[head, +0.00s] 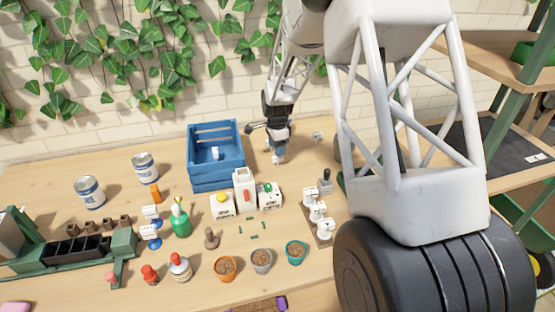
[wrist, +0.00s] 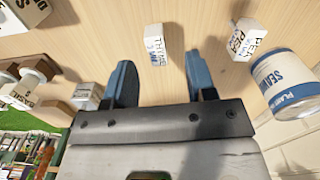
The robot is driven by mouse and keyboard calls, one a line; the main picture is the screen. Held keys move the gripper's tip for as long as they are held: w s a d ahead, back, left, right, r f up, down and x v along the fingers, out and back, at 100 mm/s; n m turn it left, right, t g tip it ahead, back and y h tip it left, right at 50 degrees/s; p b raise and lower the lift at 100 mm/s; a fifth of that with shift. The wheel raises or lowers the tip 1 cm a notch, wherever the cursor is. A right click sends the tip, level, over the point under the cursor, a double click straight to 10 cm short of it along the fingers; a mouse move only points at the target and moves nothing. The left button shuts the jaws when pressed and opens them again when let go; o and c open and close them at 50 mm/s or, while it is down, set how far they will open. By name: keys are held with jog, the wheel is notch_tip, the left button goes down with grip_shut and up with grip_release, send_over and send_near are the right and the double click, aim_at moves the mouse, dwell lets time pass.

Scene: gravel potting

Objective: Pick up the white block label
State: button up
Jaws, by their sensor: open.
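A white block label (wrist: 156,45) with dark hand-lettering, which seems to read THYME, stands on the wooden table in the wrist view. It lies ahead of my gripper (wrist: 163,82), in line with the gap between the two blue fingers. The fingers are spread apart and nothing is between them. A second white lettered block (wrist: 243,38) stands to the right, close to a can. In the head view my gripper (head: 278,158) hangs right of the blue crate. I cannot tell which block in the head view is the lettered one ahead.
A blue-and-white can (wrist: 283,82) is right of the fingers. White lettered pieces on brown holders (wrist: 28,90) are at the left. In the head view a blue crate (head: 216,178), white containers (head: 222,207) and a small white block (head: 318,136) stand nearby.

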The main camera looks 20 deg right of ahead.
aim_at(277, 161)
jog(key=shift+s+f, duration=0.15)
jog(key=shift+f, duration=2.3)
jog(key=shift+c, duration=0.3)
grip_shut()
